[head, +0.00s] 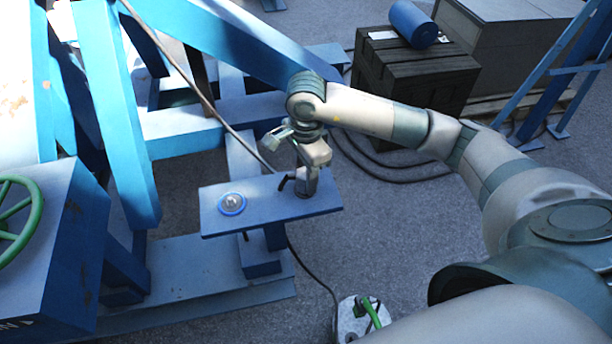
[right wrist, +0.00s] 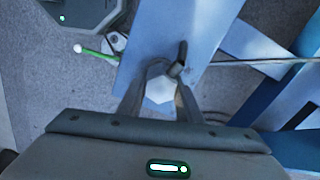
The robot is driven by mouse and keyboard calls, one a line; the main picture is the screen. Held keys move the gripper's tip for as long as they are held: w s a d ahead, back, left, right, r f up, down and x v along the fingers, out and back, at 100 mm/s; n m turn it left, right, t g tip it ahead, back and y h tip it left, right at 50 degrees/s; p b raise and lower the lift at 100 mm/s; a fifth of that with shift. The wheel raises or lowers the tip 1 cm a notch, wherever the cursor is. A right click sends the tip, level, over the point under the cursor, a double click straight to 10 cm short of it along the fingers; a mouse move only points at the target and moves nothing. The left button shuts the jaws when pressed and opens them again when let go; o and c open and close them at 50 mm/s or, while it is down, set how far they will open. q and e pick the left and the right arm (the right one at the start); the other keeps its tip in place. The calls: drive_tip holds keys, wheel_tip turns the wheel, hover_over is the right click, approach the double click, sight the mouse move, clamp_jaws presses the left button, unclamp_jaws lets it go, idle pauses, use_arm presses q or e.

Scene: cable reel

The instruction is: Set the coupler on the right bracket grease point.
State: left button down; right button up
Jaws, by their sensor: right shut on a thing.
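My right gripper (head: 305,178) points down over the right part of a small blue bracket plate (head: 265,205). In the right wrist view its two fingers (right wrist: 160,98) are shut on a pale grey coupler (right wrist: 160,88) with a dark lever (right wrist: 180,62). In the head view the coupler (head: 303,188) is at the plate's right end; I cannot tell whether it touches the plate. A round grey fitting with a blue ring (head: 231,203) sits on the plate, left of the coupler. No separate grease point shows under the coupler. My left gripper is out of view.
A dark hose (head: 205,92) slopes down toward the coupler. Blue frame beams (head: 125,120) stand at left, with a green handwheel (head: 18,215). A dark crate (head: 415,75) bearing a blue cylinder (head: 413,24) stands behind. A green-handled item (head: 358,318) is on the floor.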

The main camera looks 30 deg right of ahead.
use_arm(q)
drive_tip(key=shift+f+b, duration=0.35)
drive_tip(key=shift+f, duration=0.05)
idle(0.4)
use_arm(e)
drive_tip(key=o, duration=1.3)
drive_tip(key=shift+r, duration=0.2)
wheel_tip(320, 180, up, 7)
drive_tip(key=shift+w+f+b, duration=0.1)
drive_tip(key=shift+f+b, duration=0.05)
drive_tip(key=shift+b, duration=0.8)
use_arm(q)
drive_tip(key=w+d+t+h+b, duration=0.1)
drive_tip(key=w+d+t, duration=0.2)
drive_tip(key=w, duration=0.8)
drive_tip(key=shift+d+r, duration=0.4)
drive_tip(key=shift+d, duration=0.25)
use_arm(e)
wheel_tip(320, 180, up, 10)
